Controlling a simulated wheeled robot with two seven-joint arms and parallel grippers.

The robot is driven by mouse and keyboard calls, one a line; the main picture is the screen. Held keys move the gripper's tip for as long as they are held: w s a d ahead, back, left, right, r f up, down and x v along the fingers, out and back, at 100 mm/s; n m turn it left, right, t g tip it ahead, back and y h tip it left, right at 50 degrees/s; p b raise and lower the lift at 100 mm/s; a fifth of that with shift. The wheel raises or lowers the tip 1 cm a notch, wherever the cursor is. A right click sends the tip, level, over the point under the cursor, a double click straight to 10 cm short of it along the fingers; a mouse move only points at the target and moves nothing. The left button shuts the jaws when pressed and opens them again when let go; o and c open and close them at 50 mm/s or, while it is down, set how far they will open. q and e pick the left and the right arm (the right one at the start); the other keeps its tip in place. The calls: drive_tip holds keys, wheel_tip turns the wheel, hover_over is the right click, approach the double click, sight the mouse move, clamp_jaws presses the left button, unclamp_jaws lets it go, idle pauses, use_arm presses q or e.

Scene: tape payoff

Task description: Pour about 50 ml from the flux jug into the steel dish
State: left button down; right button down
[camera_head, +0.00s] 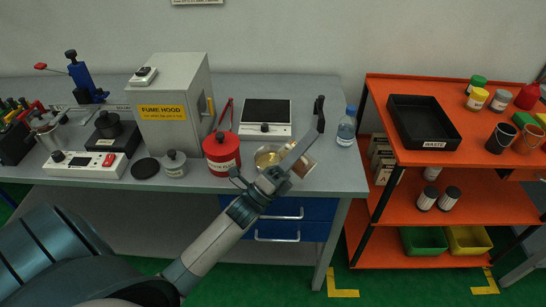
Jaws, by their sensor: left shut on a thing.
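My left gripper (298,152) reaches over the front of the grey bench from the lower left. It is shut, seemingly on a pale, brownish vessel (308,166), likely the flux jug, which shows only in part behind the gripper. How far this vessel is tilted is hard to tell. A round dish (266,155) with a golden inside, likely the steel dish, sits on the bench just left of the gripper and is partly covered by it. No pouring stream can be made out. My right gripper is out of view.
A red lidded can (221,153) stands left of the dish, and a white hotplate-like device (265,119) behind it. A water bottle (346,127) stands at the bench's right end. A fume hood (173,101) is further left. An orange shelf (390,153) holds a black waste tray (423,122).

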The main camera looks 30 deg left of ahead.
use_arm(q)
drive_tip(key=shift+a+n+t+y, duration=0.45)
drive_tip(key=shift+n+y, duration=0.25)
drive_tip(key=shift+n, duration=0.2)
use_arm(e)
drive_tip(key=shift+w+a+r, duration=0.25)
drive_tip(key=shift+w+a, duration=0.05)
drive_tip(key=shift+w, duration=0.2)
